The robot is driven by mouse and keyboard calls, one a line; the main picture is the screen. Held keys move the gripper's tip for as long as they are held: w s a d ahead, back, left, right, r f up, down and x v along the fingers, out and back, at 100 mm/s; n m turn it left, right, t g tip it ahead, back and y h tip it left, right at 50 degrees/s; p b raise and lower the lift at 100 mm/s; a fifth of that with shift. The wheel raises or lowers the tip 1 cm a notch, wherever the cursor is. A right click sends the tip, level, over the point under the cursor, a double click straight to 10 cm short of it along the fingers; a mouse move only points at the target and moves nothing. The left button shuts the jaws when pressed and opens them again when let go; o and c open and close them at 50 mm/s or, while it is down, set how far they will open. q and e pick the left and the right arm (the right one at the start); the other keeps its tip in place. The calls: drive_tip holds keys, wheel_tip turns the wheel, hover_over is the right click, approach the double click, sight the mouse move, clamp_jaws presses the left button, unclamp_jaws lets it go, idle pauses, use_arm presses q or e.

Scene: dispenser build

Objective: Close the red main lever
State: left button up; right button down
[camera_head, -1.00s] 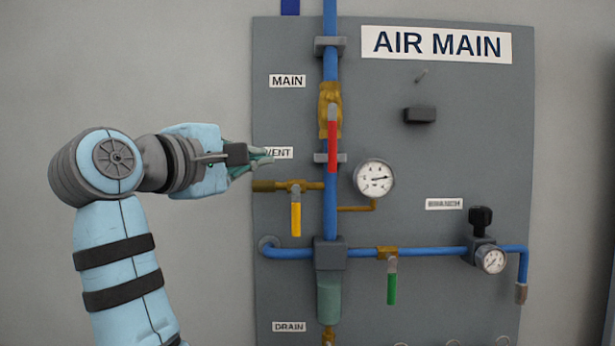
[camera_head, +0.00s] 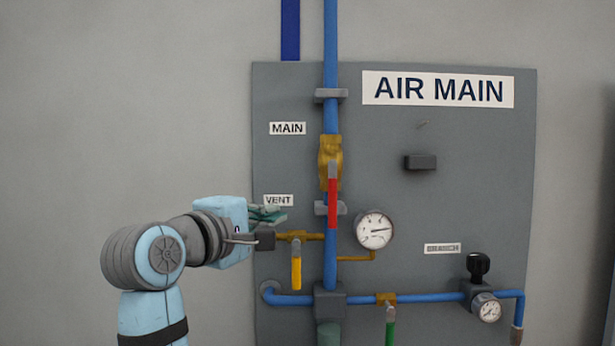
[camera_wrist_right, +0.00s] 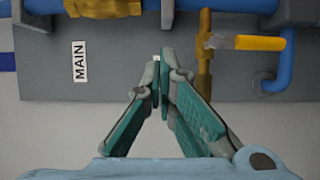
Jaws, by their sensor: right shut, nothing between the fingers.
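The red main lever (camera_head: 332,203) hangs straight down from the brass main valve (camera_head: 330,155), in line with the vertical blue pipe. My right gripper (camera_head: 276,215) is shut and empty, left of the lever and apart from it, just below the VENT label (camera_head: 278,200). In the right wrist view its fingertips (camera_wrist_right: 160,72) meet in front of the grey panel, between the MAIN label (camera_wrist_right: 79,61) and the vent valve's yellow lever (camera_wrist_right: 259,43). Brass of the main valve (camera_wrist_right: 103,9) shows at the top edge there. The red lever is not seen in that view. My left gripper is not in view.
The yellow vent lever (camera_head: 296,272) hangs just below and right of my gripper. A pressure gauge (camera_head: 375,230) sits right of the pipe. A green lever (camera_head: 390,328) and a branch regulator (camera_head: 479,268) are lower right. The wall at left is clear.

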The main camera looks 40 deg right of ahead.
sight(332, 195)
use_arm(q)
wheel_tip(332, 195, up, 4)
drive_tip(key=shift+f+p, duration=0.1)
drive_tip(key=shift+p, duration=1)
use_arm(e)
drive_tip(key=d, duration=0.7)
drive_tip(key=shift+s+d, duration=0.3)
drive_tip(key=shift+s, duration=0.1)
drive_tip(key=shift+w+d, duration=0.15)
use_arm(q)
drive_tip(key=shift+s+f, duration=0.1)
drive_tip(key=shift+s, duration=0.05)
use_arm(e)
drive_tip(key=shift+f, duration=0.1)
